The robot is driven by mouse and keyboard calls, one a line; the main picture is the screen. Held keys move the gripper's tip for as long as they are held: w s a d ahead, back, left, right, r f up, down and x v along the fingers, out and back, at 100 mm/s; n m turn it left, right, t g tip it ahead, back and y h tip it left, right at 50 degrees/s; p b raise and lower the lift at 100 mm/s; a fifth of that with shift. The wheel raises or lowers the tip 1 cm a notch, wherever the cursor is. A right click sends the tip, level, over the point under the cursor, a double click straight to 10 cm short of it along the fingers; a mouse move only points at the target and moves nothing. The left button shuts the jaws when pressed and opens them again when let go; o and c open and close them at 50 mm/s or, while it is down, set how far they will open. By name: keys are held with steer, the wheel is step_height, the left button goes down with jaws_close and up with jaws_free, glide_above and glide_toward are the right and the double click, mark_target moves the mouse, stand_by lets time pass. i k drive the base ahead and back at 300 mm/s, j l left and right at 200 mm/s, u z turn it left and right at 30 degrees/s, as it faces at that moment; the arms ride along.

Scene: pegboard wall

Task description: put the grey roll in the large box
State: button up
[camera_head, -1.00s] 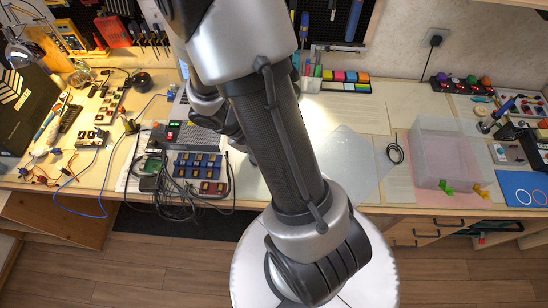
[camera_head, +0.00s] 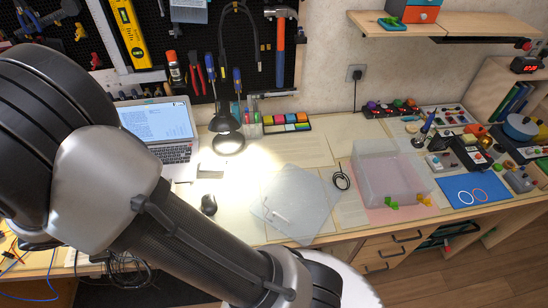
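The large box (camera_head: 388,178) is a translucent, whitish open bin. It stands on a pink sheet towards the right of the bench, with small green and yellow clips at its front edge. I cannot clearly pick out a grey roll. A round blue-grey item (camera_head: 521,126), possibly a spool, lies at the far right, too small to identify. My gripper is out of view; only links of my arm cross the left and lower middle of the picture, hiding the bench's left part.
A black cable coil (camera_head: 341,180) lies left of the box, beside a translucent sheet (camera_head: 290,203). A lamp (camera_head: 228,135), a laptop (camera_head: 160,130) and a dark mouse (camera_head: 209,204) stand further left. A blue mat (camera_head: 477,190) lies right of the box. A shelf (camera_head: 455,25) hangs above.

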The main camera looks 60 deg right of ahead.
mark_target(381, 172)
steer(key=k+z, duration=0.15)
steer(key=z, duration=0.2)
steer(key=k+z, duration=0.1)
steer(key=z, duration=0.2)
steer(key=k+l+z, duration=0.15)
steer(key=z, duration=0.2)
steer(key=i+l+z, duration=0.1)
steer(key=z, duration=0.35)
steer(key=i+l+z, duration=0.1)
steer(key=z, duration=0.35)
steer(key=i+l+z, duration=0.1)
steer(key=z, duration=0.35)
steer(key=i+z, duration=0.1)
steer(key=z, duration=0.35)
steer(key=i, duration=0.3)
steer(key=z, duration=0.05)
